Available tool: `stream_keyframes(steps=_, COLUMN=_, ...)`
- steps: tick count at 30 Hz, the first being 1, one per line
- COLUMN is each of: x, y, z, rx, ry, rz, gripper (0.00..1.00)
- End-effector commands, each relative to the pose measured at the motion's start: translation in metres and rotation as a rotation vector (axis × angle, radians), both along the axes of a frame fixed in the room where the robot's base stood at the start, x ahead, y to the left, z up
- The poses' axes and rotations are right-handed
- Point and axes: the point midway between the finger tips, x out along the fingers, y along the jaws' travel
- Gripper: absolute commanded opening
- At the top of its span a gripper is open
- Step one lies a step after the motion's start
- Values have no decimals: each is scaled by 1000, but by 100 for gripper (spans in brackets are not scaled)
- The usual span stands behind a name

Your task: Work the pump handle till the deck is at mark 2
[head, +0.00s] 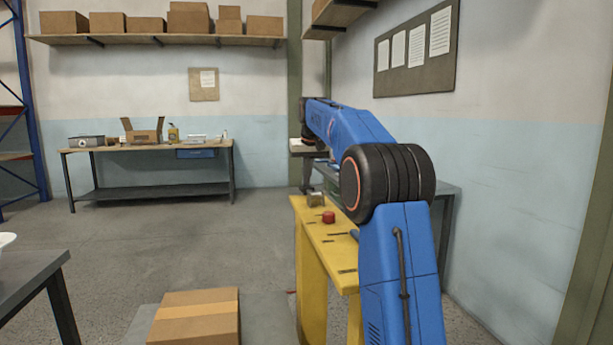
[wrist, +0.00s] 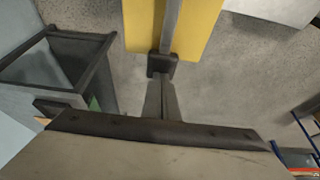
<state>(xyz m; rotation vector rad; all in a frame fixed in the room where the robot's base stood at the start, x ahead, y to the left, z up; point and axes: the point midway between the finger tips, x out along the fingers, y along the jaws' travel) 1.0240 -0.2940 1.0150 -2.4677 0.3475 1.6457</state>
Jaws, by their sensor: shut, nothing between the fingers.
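The yellow stand (head: 313,235) rises beside my blue arm in the head view, with short dark marks and a red knob (head: 328,217) on its top. A grey flat deck (head: 143,322) lies low at the bottom, with a carton (head: 195,318) on it. In the wrist view a grey bar (wrist: 171,25), which looks like the pump handle, runs over the yellow surface (wrist: 198,22). My gripper (wrist: 162,67) is shut and empty at the near end of the bar; I cannot tell whether they touch. My arm hides the gripper in the head view. I cannot read the deck's mark.
A workbench (head: 150,197) with boxes and bottles stands at the back left. A dark table (head: 30,285) is at the front left. A grey table stands behind my arm by the right wall. The floor (head: 180,245) between is clear.

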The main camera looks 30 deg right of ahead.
Motion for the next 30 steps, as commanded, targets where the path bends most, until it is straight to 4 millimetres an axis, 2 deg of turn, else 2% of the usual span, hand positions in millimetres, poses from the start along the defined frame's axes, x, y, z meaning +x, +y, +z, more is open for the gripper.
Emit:
stream_keyframes(steps=3, x=-9, y=3, z=24, rx=-2, ry=-7, rz=0, gripper=0)
stream_keyframes(steps=18, x=-46, y=13, z=117, rx=-5, ry=-16, rz=0, gripper=0)
stream_keyframes(steps=24, x=-56, y=16, z=140, rx=-5, ry=-17, rz=0, gripper=0)
stream_keyframes(steps=30, x=-60, y=17, z=149, rx=-5, ry=-16, rz=0, gripper=0)
